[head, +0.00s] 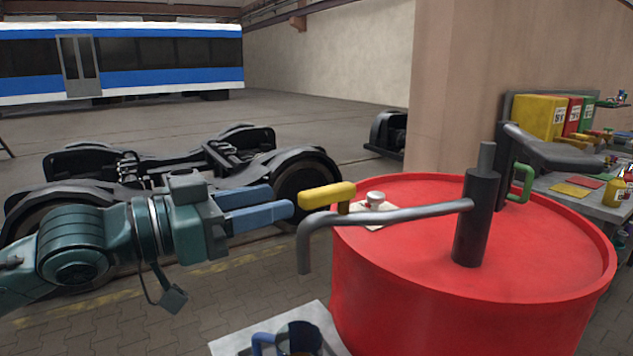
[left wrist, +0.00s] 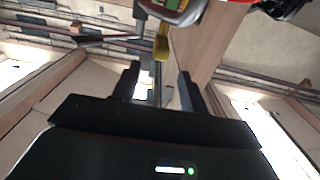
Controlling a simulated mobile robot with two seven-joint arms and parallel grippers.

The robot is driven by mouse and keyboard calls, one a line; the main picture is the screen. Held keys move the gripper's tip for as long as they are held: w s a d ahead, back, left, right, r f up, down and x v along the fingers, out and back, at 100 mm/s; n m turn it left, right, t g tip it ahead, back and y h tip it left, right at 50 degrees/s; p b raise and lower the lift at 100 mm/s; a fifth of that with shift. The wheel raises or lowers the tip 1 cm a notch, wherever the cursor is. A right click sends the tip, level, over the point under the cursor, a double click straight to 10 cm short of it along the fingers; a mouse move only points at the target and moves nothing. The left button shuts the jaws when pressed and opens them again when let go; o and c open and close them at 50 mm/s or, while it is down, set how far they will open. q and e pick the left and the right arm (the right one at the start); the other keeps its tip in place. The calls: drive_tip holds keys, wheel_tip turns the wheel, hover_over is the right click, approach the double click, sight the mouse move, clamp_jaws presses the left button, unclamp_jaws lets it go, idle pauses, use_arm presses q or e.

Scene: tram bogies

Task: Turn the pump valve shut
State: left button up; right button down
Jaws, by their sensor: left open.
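The yellow valve handle (head: 327,196) points left beside the grey spout of the pump (head: 471,220), which stands on a red drum (head: 400,290). The handle also shows in the left wrist view (left wrist: 161,48), beyond the fingertips and roughly between them. My left gripper (head: 281,200) is open and empty, its blue fingers pointing at the handle's left end with a small gap. Its dark fingers show in the left wrist view (left wrist: 158,82). My right gripper is not in view.
A mug with a blue handle (head: 298,338) stands on a light slab below the spout. A white knob (head: 375,198) sits on the drum top. A black bogie (head: 200,160) lies behind my left arm. A cluttered workbench (head: 600,208) is at the right.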

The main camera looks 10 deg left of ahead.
sight(300, 195)
use_arm(q)
drive_tip(key=p+x, duration=0.1)
drive_tip(key=x, duration=0.7)
drive_tip(key=shift+f+p, duration=0.1)
drive_tip(key=shift+p, duration=0.25)
drive_tip(key=shift+c, duration=0.4)
clamp_jaws()
